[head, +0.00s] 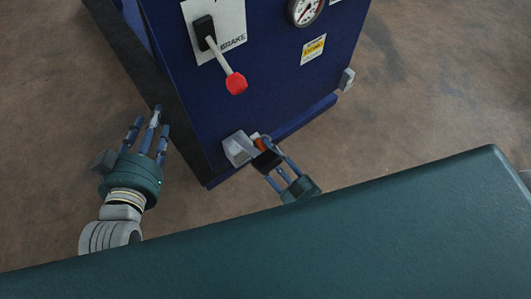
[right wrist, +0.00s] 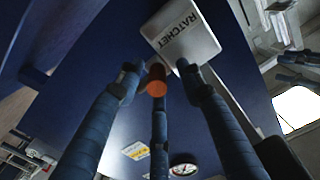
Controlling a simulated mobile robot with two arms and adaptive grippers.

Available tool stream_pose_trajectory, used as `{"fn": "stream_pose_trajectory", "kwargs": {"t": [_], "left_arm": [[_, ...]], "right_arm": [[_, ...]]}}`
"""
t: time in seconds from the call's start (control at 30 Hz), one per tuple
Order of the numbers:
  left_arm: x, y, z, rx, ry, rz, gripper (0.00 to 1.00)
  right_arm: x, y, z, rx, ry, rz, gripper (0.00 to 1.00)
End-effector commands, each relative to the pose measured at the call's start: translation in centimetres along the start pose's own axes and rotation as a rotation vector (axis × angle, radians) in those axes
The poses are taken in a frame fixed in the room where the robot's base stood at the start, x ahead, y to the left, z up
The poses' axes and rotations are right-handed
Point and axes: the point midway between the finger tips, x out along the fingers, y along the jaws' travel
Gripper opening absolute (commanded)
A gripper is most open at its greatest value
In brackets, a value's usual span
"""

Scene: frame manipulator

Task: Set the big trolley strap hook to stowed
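The big trolley (head: 270,85) is a dark blue box. At its lower left corner in the head view is a pale block (head: 238,147) with an orange part (head: 262,142) beside it. In the right wrist view the block (right wrist: 180,32) reads RATCHET, and a round orange end (right wrist: 157,80) shows below it. No part is labelled strap hook, so I cannot tell which it is. My right gripper (head: 272,165) is at the orange part, its fingertips (right wrist: 157,82) around it; whether they grip it is unclear. My left gripper (head: 145,122) is open and empty, left of the trolley.
A brake lever with a red knob (head: 236,83) sticks out of the panel above the block. A gauge (head: 305,10) and a yellow label (head: 313,49) are further right. A small grey fitting (head: 346,79) sits at the panel's right edge. Brown floor (head: 430,90) is clear on the right.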

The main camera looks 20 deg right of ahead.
Motion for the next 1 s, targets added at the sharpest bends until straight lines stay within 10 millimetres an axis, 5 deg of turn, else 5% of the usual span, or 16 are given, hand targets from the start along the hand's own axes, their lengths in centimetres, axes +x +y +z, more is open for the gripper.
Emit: {"fn": "stream_pose_trajectory", "kwargs": {"t": [0.6,1.0], "left_arm": [[0.0,0.0,0.0,0.0,0.0,0.0,0.4],[0.0,0.0,0.0,0.0,0.001,-0.001,0.4]], "right_arm": [[-10.7,-0.1,0.2,0.0,-0.005,-0.001,0.37],[-12.0,-0.1,0.1,0.0,-0.002,-0.001,0.37]]}}
